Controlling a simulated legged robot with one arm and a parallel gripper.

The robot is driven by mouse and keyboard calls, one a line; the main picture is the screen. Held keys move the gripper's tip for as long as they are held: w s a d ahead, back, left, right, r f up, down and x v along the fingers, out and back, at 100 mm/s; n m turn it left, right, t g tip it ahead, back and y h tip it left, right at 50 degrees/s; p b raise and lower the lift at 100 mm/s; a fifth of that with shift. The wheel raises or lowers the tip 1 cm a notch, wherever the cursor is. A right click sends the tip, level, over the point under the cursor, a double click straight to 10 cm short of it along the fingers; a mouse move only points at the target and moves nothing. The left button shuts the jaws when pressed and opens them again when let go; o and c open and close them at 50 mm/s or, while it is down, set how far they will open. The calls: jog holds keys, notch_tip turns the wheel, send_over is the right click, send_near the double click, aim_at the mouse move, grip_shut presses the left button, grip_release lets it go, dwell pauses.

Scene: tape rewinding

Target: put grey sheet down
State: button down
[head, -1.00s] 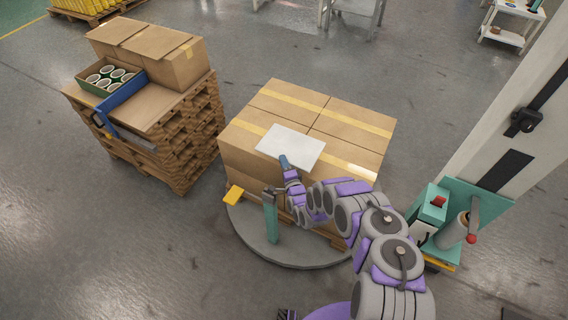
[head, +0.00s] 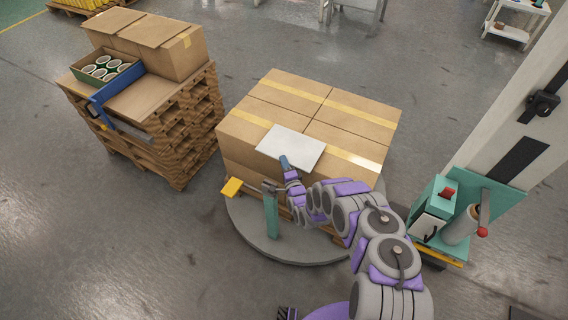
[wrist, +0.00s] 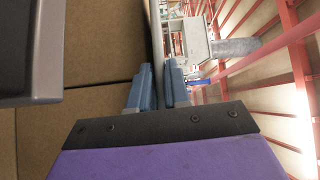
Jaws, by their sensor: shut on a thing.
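The grey sheet (head: 291,147) is a pale flat rectangle over the near part of the boxes in the head view. My gripper (head: 286,164) is shut on its near edge. In the wrist view my gripper (wrist: 157,88) shows two blue-grey fingers close together, and the sheet (wrist: 155,30) appears to be edge-on between them. The taped cardboard boxes (head: 355,113) form a block on a pallet on the round turntable (head: 300,246). I cannot tell whether the sheet touches the box tops or hangs just above them.
A pallet stack (head: 190,135) at left holds boxes and a green crate (head: 104,70) of tape rolls. The wrapping machine's mast (head: 520,120) and teal carriage (head: 435,212) stand at right. Floor behind the boxes is clear.

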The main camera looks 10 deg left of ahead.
jog(key=shift+f, duration=0.25)
dwell(0.4)
jog(key=c, duration=1)
grip_release()
jog(key=p+v, duration=0.3)
jog(key=v, duration=1.4)
jog(key=shift+s, duration=0.15)
